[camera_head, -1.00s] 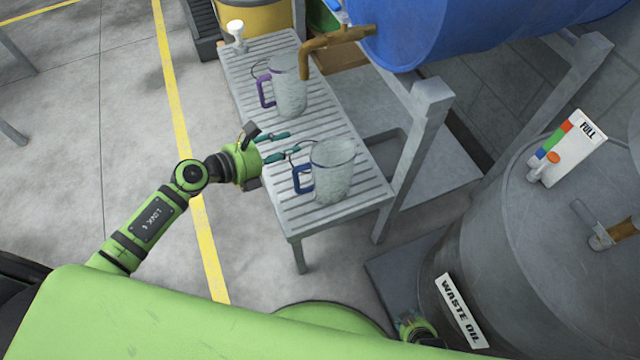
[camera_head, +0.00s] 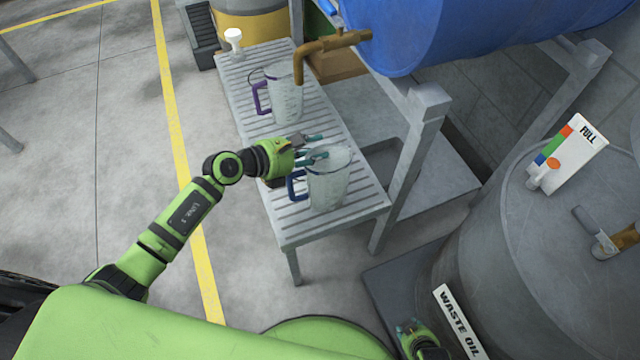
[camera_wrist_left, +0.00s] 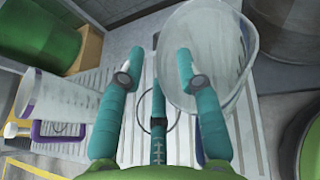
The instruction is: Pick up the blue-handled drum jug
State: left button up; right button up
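The blue-handled drum jug (camera_head: 330,190) is clear and stands upright on the slatted bench, its blue handle (camera_head: 297,185) facing left. My left gripper (camera_head: 322,146) is open and empty at the jug's rim, above the handle, with teal fingers pointing right. In the left wrist view the fingers (camera_wrist_left: 160,60) are spread, and the right finger overlaps the clear jug (camera_wrist_left: 212,50); contact cannot be told. The handle is mostly hidden there. My right gripper (camera_head: 412,328) shows only partly at the bottom, beside the waste oil drum; its state is unclear.
A purple-handled jug (camera_head: 287,98) stands farther back on the slatted bench (camera_head: 262,120), under a brown tap (camera_head: 325,45) on a blue drum (camera_head: 430,35). A grey rack post (camera_head: 410,150) rises right of the bench. The waste oil drum (camera_head: 490,260) stands front right. Floor left is clear.

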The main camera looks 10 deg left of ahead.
pick_arm(q)
grip_shut()
jog(key=shift+r, duration=0.15)
